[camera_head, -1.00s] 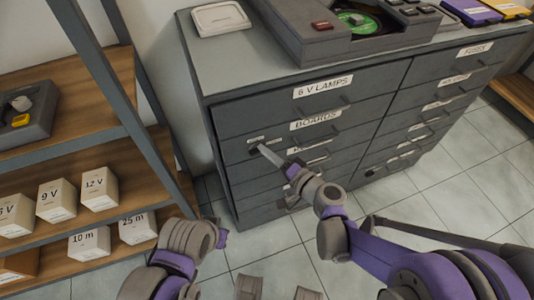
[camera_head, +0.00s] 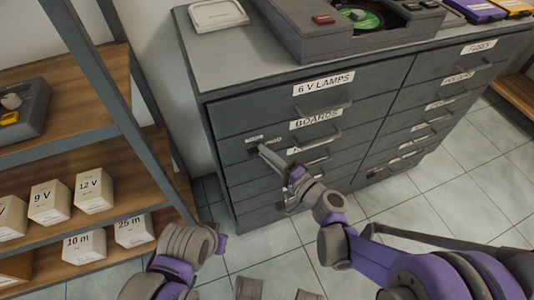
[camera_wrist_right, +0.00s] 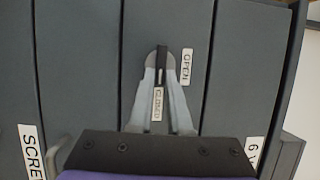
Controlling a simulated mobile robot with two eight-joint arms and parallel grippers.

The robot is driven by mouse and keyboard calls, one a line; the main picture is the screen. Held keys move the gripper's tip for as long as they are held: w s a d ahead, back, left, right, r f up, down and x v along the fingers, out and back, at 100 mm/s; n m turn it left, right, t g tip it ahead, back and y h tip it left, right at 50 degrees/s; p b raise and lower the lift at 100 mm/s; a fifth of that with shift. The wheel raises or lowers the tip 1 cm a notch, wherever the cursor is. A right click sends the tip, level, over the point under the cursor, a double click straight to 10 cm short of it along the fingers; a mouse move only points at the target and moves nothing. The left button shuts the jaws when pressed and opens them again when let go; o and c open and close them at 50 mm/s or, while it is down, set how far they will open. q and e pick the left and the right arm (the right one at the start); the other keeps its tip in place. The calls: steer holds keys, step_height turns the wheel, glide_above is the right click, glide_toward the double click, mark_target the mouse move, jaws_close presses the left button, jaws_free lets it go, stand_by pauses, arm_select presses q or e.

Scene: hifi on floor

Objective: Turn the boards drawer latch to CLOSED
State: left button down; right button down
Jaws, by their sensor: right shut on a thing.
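The boards drawer (camera_head: 370,115), with its BOARDS label (camera_head: 316,118), is in the left column of the grey cabinet, under the 6 V LAMPS drawer. Its dark latch (camera_wrist_right: 161,62) is at the drawer's left end. My right gripper (camera_head: 262,150) is shut on the latch, and the wrist view shows a pale finger on each side of it. The latch's bar lies in line with the fingers. The CLOSED label (camera_wrist_right: 157,103) shows between the fingers, and the OPEN label (camera_wrist_right: 186,65) shows beside them. My left arm is at the lower left; its gripper cannot be made out.
A shelf rack (camera_head: 110,100) with several white boxes stands left of the cabinet. A white tray (camera_head: 217,14) and a grey hi-fi unit (camera_head: 335,45) are on the cabinet top. Drawer handles (camera_head: 318,138) stick out near my right arm. The tiled floor (camera_head: 430,210) in front is clear.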

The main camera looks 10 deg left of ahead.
steer(key=c, duration=0.9)
jaws_free()
steer(key=shift+a, duration=0.1)
steer(key=shift+o, duration=0.2)
steer(key=v, duration=1.1)
steer(key=shift+p, duration=0.35)
steer(key=shift+f, duration=0.1)
